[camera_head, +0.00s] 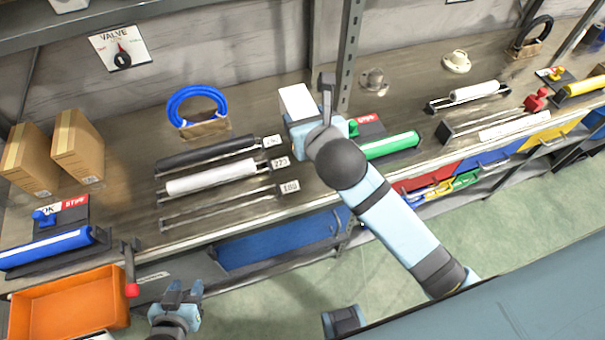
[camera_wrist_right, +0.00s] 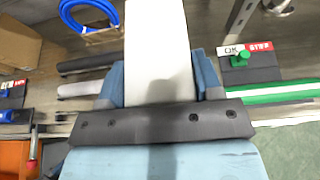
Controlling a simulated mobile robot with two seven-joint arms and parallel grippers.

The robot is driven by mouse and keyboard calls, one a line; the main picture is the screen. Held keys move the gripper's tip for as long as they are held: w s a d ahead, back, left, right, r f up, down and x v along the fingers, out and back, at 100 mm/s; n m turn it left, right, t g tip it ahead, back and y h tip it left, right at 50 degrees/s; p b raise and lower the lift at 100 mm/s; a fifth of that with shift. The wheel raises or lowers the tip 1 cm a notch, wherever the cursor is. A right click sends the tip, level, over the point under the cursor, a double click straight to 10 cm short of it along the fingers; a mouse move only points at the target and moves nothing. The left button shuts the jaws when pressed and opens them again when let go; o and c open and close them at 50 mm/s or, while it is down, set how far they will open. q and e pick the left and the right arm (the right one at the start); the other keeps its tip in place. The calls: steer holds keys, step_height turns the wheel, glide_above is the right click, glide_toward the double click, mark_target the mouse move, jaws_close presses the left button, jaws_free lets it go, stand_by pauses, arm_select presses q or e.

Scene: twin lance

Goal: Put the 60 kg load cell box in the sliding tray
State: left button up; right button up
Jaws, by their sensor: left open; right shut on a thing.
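A plain white box (camera_head: 297,101) is held upright above the bench, left of the metal post. My right gripper (camera_head: 303,120) is shut on it. In the right wrist view the white box (camera_wrist_right: 157,45) stands between the two blue fingers of my right gripper (camera_wrist_right: 158,82); no label is readable on it. My left gripper (camera_head: 180,292) is open and empty in front of the bench, right of an orange tray (camera_head: 116,318). A blue tray-like panel (camera_head: 275,246) lies under the bench edge. I cannot tell which of these is the sliding tray.
Two cardboard boxes (camera_head: 78,148) stand at the bench's left. Black and white rollers (camera_head: 210,178) lie on labelled racks in the middle. A green roller (camera_head: 390,145) is beside my right arm. A red-knobbed lever (camera_head: 131,289) rises by the orange tray.

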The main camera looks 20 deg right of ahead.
step_height(320, 180, down, 15)
steer(key=shift+r, duration=0.2)
step_height(320, 180, down, 3)
steer(key=shift+f+b, duration=0.2)
steer(key=shift+b, duration=0.1)
steer(key=shift+w+f, duration=0.1)
steer(key=shift+f, duration=0.15)
steer(key=shift+f, duration=0.15)
steer(key=o, duration=1.2)
